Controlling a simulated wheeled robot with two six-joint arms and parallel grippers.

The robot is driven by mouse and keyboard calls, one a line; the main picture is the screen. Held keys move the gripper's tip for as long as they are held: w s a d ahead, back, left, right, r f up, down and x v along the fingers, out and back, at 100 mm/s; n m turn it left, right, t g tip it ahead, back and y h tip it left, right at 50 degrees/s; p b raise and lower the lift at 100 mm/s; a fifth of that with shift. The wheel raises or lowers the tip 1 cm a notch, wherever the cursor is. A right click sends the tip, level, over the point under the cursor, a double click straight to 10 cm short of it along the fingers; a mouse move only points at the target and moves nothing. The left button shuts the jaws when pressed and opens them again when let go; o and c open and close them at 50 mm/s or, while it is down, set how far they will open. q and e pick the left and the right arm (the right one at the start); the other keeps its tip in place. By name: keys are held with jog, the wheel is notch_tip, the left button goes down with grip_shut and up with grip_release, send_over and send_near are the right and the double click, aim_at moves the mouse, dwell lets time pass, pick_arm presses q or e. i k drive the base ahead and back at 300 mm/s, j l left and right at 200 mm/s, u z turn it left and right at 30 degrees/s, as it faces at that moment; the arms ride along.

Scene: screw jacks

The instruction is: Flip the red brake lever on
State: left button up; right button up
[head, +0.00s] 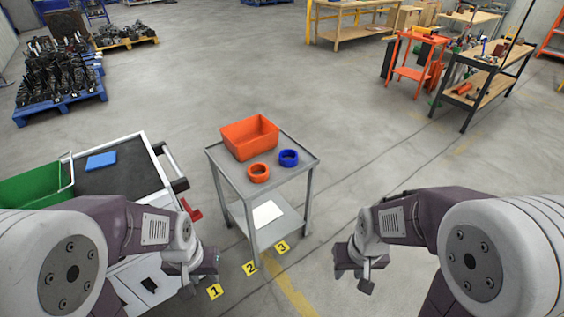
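A red lever (191,211) shows at the right side of the wheeled cart (133,145) on the left, below the cart's dark push handle. It is small here and partly hidden by my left arm, so its exact position is hard to read. My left gripper (201,278) is below and close to the lever in the picture, apart from it. Its fingers look spread, with nothing between them. My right gripper (354,277) is to the right of the small grey table, also with fingers spread and empty.
The grey table (213,158) holds an orange bin (250,137), an orange ring (258,173) and a blue ring (289,158). The cart carries a green bin (30,188) and a blue block (101,161). Yellow number markers (250,268) lie on the floor.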

aim_at(196, 216)
jog(key=i+j, duration=0.15)
jog(key=i, duration=0.3)
jog(key=i+j+u, duration=0.1)
jog(key=i, duration=0.3)
